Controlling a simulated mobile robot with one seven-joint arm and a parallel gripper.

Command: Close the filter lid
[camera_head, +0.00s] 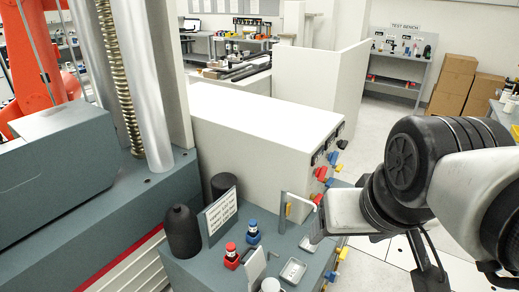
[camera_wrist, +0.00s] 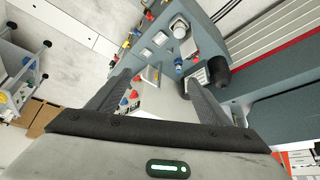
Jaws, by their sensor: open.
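My gripper (camera_wrist: 160,78) is open, its two dark fingers spread with nothing held between them. Contact between gripper and panel is not clear.
A red knob (camera_head: 231,256), a blue knob (camera_head: 253,231), a sign plate (camera_head: 221,214) and a black bottle (camera_head: 182,232) stand left on the bench. A large white cabinet (camera_head: 260,125) rises behind. The floor at right is open.

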